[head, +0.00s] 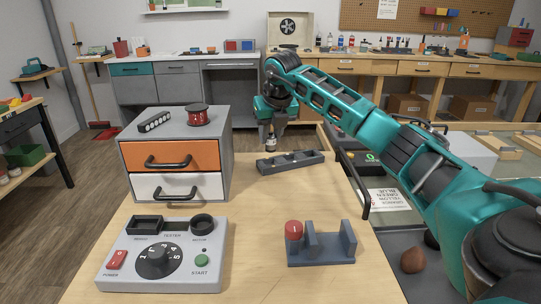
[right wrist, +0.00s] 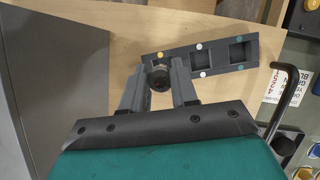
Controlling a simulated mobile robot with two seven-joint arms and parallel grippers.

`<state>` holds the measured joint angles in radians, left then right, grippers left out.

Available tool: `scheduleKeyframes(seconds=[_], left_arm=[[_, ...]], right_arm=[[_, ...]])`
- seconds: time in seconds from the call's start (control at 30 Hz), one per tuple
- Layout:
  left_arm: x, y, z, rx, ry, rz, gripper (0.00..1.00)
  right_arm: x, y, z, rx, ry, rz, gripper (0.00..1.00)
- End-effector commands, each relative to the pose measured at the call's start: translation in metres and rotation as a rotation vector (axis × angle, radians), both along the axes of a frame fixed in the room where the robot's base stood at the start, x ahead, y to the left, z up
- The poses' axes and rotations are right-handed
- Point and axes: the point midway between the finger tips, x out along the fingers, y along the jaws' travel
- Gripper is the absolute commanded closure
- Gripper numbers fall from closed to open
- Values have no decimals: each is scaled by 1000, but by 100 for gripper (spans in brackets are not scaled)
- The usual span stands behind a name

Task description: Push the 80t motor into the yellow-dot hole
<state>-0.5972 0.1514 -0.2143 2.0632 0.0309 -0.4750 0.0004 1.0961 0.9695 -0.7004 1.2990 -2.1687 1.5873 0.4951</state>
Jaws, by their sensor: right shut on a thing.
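My right gripper (head: 272,128) is shut on a small dark motor (right wrist: 159,80), gripped between both fingers. In the head view the motor (head: 271,142) hangs upright at the left end of a dark grey rack (head: 292,163). In the right wrist view the rack (right wrist: 218,70) shows two open square holes, with white and teal dots beside them. The yellow dot (right wrist: 160,54) is at its left end, right by the motor. The motor and fingers cover the yellow-dot hole, so I cannot tell whether its tip is inside. My left gripper is out of view.
A drawer cabinet (head: 174,153) stands left of the rack, with a red spool (head: 198,115) on top.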

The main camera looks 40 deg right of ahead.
Motion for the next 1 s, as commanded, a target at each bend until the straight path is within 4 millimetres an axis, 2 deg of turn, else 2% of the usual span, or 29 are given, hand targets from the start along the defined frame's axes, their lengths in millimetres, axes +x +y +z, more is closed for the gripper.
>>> scheduleKeyframes(seconds=[0.23, 0.43, 0.7, 0.73, 0.97, 1.0], left_arm=[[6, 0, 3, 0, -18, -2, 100], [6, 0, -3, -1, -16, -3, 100], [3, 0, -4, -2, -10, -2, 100], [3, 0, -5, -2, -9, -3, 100], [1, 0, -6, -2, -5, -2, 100], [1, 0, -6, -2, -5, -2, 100]], right_arm=[[0, 0, -19, 0, 0, 0, 100], [0, 0, -49, 1, 1, 0, 100], [0, 0, -52, 0, -1, 0, 100], [0, 0, -52, 1, 0, 0, 69], [0, 0, -52, 1, 0, 0, 47], [0, 0, -52, 1, 0, 0, 46]])
